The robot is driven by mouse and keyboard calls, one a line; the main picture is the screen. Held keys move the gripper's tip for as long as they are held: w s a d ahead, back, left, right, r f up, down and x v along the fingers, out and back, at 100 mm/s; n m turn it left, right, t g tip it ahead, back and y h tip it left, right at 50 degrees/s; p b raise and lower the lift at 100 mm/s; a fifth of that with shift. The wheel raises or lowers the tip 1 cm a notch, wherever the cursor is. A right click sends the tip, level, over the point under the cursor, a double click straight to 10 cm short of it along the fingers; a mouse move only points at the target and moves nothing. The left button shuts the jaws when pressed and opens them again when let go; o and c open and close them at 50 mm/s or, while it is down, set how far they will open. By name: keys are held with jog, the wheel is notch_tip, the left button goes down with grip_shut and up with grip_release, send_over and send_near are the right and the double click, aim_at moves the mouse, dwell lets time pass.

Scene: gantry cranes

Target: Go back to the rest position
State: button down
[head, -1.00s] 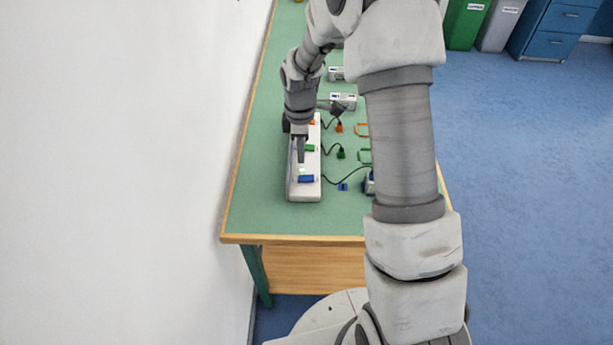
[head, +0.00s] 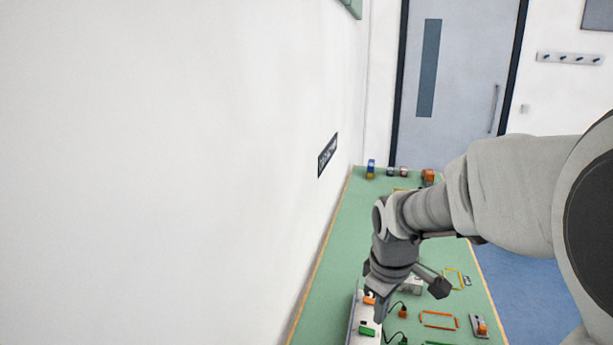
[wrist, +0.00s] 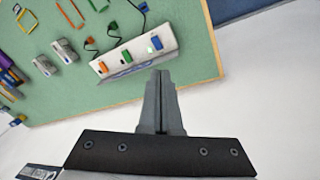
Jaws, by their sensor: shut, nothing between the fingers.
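My gripper (wrist: 160,78) is shut and empty in the wrist view, its fingertips pointing toward the green bench top (wrist: 150,85) with the white strip. The white strip (wrist: 113,59) carries an orange, a green and a blue plug. In the head view my gripper (head: 378,308) hangs over the bench near the white strip (head: 353,336). The strip's lower part is cut off by the frame there. I cannot tell the exact height of the fingers above it.
Orange frames (head: 438,320) and a yellow frame (head: 454,279) lie to the right of the strip. Spools (head: 371,169) and other small parts stand at the far end. A white wall (head: 180,180) runs close along the left. A grey door (head: 460,80) is beyond.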

jog(key=s+r+m+t, duration=0.1)
jog(key=s+r+m, duration=0.3)
jog(key=s, duration=0.5)
jog(key=s+r+m+t, duration=0.2)
jog(key=s+r+m, duration=0.2)
jog(key=s, duration=0.4)
jog(key=shift+s+d+r+m, duration=0.15)
jog(key=shift+s+r+m, duration=0.25)
jog(key=shift+r, duration=0.15)
